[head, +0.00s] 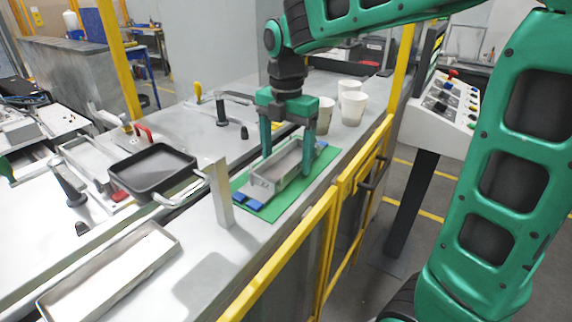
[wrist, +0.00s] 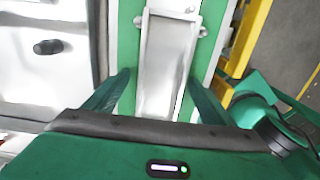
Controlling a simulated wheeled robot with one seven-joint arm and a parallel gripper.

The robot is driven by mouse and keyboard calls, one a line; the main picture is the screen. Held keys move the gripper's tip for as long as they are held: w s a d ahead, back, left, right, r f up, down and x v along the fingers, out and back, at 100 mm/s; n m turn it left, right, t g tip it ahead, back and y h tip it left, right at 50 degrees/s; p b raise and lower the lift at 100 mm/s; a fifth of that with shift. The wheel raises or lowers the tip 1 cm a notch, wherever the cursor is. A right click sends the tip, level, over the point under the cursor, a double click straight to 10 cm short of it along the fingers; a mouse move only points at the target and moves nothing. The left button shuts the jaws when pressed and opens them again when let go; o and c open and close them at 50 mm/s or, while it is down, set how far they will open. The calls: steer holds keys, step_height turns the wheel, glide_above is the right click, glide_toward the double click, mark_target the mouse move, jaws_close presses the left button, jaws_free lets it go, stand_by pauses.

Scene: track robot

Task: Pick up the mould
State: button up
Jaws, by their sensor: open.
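The mould (head: 276,172) is a long grey metal trough lying on a green mat (head: 298,193) on the bench. It also shows in the wrist view (wrist: 166,62), running lengthwise away from me. My gripper (head: 287,163) points down over the mould, with one green finger on each of its long sides. In the wrist view my gripper's fingers (wrist: 159,88) stand apart, left and right of the mould, and gaps show between them and its walls. The gripper is open and holds nothing. The near end of the mould is hidden by my gripper body in the wrist view.
Several white cups (head: 352,105) stand just behind the mat. An upright metal post (head: 218,192) and a black tray (head: 153,168) are to the left. A second metal trough (head: 115,280) lies at the front left. A yellow rail (head: 290,252) runs along the bench's right edge.

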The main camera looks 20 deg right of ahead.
mark_target(286, 164)
steer(key=c, duration=1.8)
step_height(286, 164, up, 10)
